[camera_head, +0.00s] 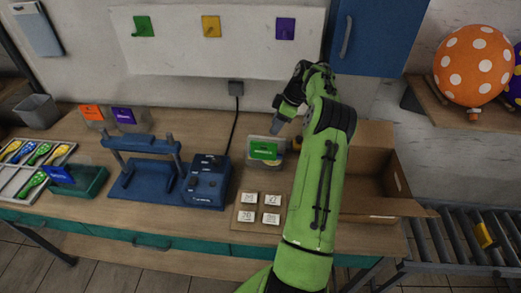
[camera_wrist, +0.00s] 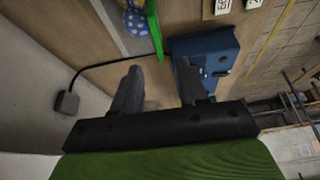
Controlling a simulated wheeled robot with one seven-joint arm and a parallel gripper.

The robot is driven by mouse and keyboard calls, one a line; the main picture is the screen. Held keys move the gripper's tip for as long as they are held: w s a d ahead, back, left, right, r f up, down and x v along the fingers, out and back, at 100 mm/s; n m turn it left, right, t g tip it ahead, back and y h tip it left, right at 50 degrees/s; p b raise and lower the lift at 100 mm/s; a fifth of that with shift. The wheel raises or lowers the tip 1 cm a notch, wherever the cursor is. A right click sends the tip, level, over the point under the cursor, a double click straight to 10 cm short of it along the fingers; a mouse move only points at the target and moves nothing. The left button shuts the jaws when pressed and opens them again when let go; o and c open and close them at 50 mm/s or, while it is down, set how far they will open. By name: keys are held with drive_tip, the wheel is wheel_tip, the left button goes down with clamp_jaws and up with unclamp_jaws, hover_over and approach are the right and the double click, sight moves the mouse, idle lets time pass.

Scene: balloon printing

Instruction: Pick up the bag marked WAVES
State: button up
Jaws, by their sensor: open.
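A clear bag with a green label (camera_head: 264,151) stands on the table right of the blue machine; its lettering is too small to read surely. In the wrist view its green label (camera_wrist: 153,28) shows edge-on at the top, beyond the fingertips. Two more bags stand at the back left, one with an orange label (camera_head: 92,112) and one with a purple label (camera_head: 124,116); their lettering is not readable. My gripper (camera_head: 278,108) is open and empty, above the green-labelled bag. In the wrist view, my gripper (camera_wrist: 158,66) has a clear gap between its fingers.
A blue machine with a control box (camera_head: 208,180) stands left of the green-labelled bag. It also shows in the wrist view (camera_wrist: 208,55). A board of white tiles (camera_head: 260,208) lies in front. An open cardboard box (camera_head: 375,207) is to the right, partly behind my arm. A cable runs down the wall.

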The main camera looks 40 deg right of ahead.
sight(265, 143)
drive_tip(key=x, duration=0.6)
drive_tip(key=shift+w+d+f, duration=0.2)
drive_tip(key=shift+d+f, duration=0.1)
drive_tip(key=p+x, duration=0.1)
drive_tip(key=x, duration=0.5)
drive_tip(key=shift+s+d, duration=0.1)
drive_tip(key=shift+s+r, duration=0.1)
drive_tip(key=shift+c, duration=0.6)
clamp_jaws()
